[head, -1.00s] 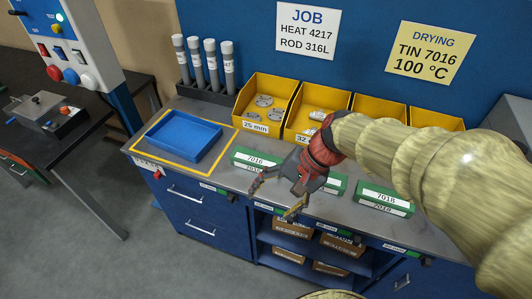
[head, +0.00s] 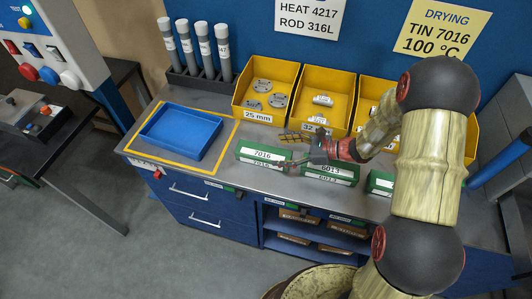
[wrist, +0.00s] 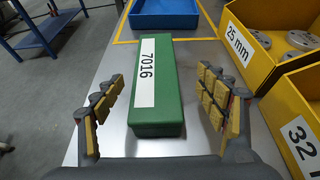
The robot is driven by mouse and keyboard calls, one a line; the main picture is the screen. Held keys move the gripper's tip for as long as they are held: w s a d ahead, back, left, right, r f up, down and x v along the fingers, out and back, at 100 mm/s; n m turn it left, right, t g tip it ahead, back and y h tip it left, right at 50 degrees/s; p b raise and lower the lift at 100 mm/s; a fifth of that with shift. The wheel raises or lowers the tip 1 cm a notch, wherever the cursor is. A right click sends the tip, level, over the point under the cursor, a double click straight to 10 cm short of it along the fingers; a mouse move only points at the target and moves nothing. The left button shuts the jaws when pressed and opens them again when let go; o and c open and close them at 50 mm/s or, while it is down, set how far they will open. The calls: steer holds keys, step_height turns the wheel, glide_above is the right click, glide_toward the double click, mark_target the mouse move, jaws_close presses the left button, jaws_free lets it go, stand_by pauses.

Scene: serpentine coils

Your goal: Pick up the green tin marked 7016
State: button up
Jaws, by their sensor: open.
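The green tin marked 7016 (head: 263,157) lies on the grey bench top, left of the tin marked 6013 (head: 330,172). The 7016 tin also shows in the wrist view (wrist: 158,90), lengthwise ahead with its white label up. My gripper (head: 288,152) is at the right end of the 7016 tin in the head view. In the wrist view my gripper (wrist: 162,108) is open, one finger on each side of the tin's near part, with a gap on both sides. Nothing is held. Whether the fingertips are level with the tin cannot be told.
A blue tray (head: 181,134) sits inside a yellow outline left of the tins. Yellow bins (head: 262,114) with metal parts stand behind. Another green tin (head: 380,184) lies to the right, partly hidden by my arm. Grey tubes (head: 205,50) stand at the back left.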

mark_target(265, 152)
steer(key=x, duration=0.2)
steer(key=b+x, duration=0.1)
steer(key=x, duration=0.3)
steer(key=shift+s+a+f, duration=0.15)
steer(key=shift+s+a, duration=0.05)
steer(key=shift+a, duration=0.3)
steer(key=shift+c, duration=0.6)
jaws_close()
